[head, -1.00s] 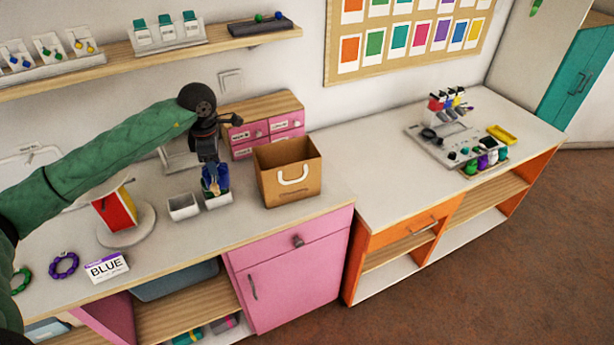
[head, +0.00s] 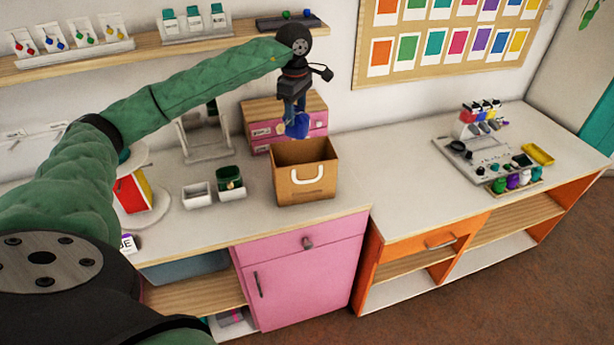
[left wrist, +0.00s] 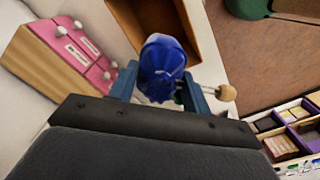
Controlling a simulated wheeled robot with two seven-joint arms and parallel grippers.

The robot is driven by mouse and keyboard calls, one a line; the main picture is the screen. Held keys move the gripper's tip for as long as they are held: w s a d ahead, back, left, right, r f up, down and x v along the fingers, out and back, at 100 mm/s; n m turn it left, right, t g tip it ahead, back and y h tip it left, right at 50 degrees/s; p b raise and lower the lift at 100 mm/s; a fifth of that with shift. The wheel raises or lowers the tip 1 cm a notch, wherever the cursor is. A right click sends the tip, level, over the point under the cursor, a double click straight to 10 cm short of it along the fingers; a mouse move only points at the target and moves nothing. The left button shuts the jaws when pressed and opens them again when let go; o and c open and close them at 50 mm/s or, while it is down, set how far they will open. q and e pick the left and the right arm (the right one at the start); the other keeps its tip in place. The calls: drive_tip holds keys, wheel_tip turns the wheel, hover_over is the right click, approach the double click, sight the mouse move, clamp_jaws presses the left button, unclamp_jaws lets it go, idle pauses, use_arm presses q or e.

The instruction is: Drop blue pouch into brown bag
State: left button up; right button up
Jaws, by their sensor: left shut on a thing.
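My left gripper (head: 297,108) is shut on the blue pouch (head: 298,126) and holds it in the air above the brown bag. In the left wrist view the pouch (left wrist: 162,68) sits between the two blue fingers, with a cord and wooden bead sticking out to the right. The brown bag (head: 306,186) stands open and upright on the white counter, with a pale handle on its front. The bag's inside (left wrist: 150,20) shows partly behind the pouch in the left wrist view. The bag's floor is hidden in the head view. My right gripper is not in view.
A pink-drawer box (head: 262,132) stands right behind the bag. Two small white boxes (head: 197,194) sit left of it, the right one holding a dark green item (head: 229,180).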

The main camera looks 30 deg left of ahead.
sight(296, 122)
use_arm(q)
drive_tip(key=shift+f, duration=2.6)
drive_tip(key=o, duration=0.8)
drive_tip(key=shift+o, duration=1.1)
drive_tip(key=shift+r+b, duration=0.3)
drive_tip(key=shift+b, duration=0.25)
wheel_tip(296, 122, up, 5)
drive_tip(key=b, duration=0.2)
drive_tip(key=shift+r+b, duration=0.2)
drive_tip(key=shift+b, duration=0.15)
drive_tip(key=shift+r, duration=0.9)
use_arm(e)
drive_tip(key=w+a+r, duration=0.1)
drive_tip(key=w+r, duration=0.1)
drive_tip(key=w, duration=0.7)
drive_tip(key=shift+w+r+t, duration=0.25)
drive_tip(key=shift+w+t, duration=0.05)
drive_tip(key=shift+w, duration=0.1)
